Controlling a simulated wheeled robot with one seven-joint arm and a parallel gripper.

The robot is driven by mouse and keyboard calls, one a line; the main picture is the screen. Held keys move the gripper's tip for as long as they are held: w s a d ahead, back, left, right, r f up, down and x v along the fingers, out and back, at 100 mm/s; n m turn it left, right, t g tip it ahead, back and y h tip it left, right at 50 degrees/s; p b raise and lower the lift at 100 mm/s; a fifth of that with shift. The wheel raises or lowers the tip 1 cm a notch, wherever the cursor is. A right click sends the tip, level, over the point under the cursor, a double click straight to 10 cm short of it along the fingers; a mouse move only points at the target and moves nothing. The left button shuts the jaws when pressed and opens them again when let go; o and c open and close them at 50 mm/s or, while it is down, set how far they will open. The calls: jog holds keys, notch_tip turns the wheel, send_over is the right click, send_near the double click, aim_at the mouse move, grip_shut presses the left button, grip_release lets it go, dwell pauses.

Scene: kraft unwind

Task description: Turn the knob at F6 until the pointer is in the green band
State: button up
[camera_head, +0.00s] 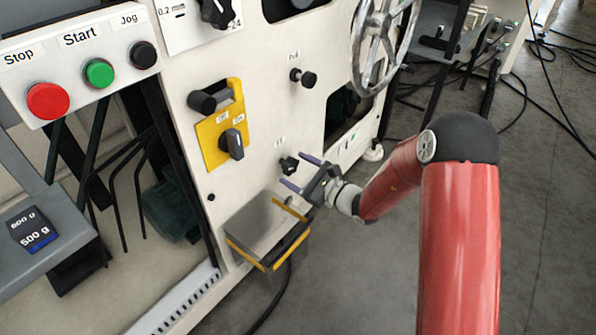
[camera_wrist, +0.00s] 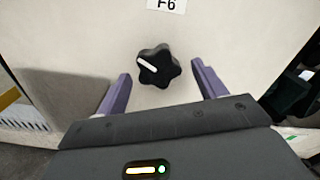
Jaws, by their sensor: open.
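The F6 knob is a black star-shaped knob (camera_wrist: 159,68) with a white pointer line, on the cream machine panel below a label reading F6 (camera_wrist: 167,4). The white line points to the upper left in the wrist view. In the head view the knob (camera_head: 288,164) sits low on the panel. In the head view my gripper (camera_head: 300,171) reaches toward the panel from the right.
A grey box with yellow edges (camera_head: 262,232) juts out just below the knob. A yellow switch plate (camera_head: 212,148), a black plunger knob (camera_head: 303,77) and a handwheel (camera_head: 384,45) are on the panel above. Open floor lies to the right.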

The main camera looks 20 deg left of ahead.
jog(key=c, duration=1)
jog(key=shift+r+m, duration=0.1)
jog(key=shift+m, duration=0.2)
jog(key=m+p, duration=0.3)
jog(key=m, duration=0.1)
jog(key=shift+s+a+r, duration=0.1)
jog(key=m+p, duration=0.5)
jog(key=shift+s+m, duration=0.1)
jog(key=shift+m, duration=0.3)
jog(key=m+p, duration=0.4)
jog(key=m, duration=0.1)
jog(key=shift+s+a+r, duration=0.1)
jog(key=shift+s+r, duration=0.05)
jog(key=shift+m+p, duration=1.65)
jog(key=shift+m, duration=0.75)
